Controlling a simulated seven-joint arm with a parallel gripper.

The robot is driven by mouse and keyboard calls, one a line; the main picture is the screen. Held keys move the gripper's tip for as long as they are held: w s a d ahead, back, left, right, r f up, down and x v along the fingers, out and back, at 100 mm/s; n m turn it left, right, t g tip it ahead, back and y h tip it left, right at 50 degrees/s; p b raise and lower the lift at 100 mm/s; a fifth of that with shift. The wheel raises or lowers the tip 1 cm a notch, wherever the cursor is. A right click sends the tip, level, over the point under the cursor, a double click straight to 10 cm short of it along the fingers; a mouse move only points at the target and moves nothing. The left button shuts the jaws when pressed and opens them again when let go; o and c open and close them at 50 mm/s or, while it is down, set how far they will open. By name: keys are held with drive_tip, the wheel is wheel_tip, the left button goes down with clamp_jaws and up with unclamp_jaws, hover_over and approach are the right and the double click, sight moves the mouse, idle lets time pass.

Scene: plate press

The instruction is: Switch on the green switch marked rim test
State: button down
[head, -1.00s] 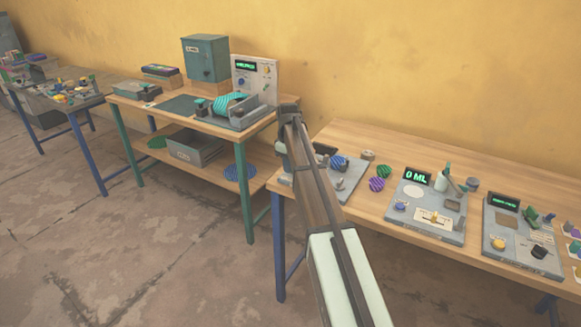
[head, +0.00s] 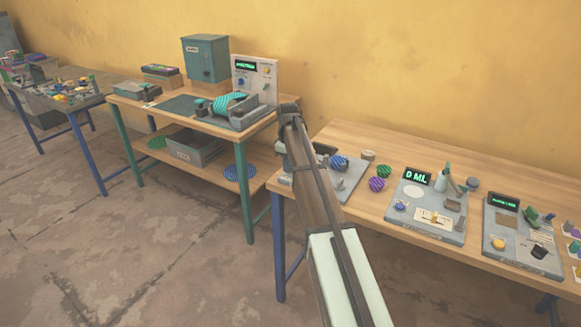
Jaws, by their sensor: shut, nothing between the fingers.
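I cannot pick out a switch marked rim test, as the labels are too small to read. A small green part (head: 531,214) stands on the right-hand grey panel (head: 517,268), but I cannot tell if it is a switch. A grey board (head: 349,185) on the near table is partly hidden behind my arm. My arm rises from the bottom of the view, with a dark joint at its top over the gap between the tables. My gripper cannot be made out; it seems hidden behind the arm.
The near wooden table (head: 440,160) also carries striped green and purple discs (head: 380,178) and a panel reading 0 ML (head: 417,178). The middle table (head: 125,100) holds a teal cabinet (head: 206,58), a control panel (head: 255,80) and a machine with a teal striped roll (head: 229,103).

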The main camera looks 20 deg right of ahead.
drive_tip(key=shift+w+d, duration=0.95)
idle(0.6)
drive_tip(key=shift+r, duration=0.15)
drive_tip(key=shift+s+a+r, duration=0.15)
drive_tip(key=shift+r, duration=0.95)
drive_tip(key=shift+s+a+r, duration=0.15)
drive_tip(key=shift+r, duration=1)
drive_tip(key=shift+s+a+r, duration=0.15)
drive_tip(key=shift+r, duration=0.95)
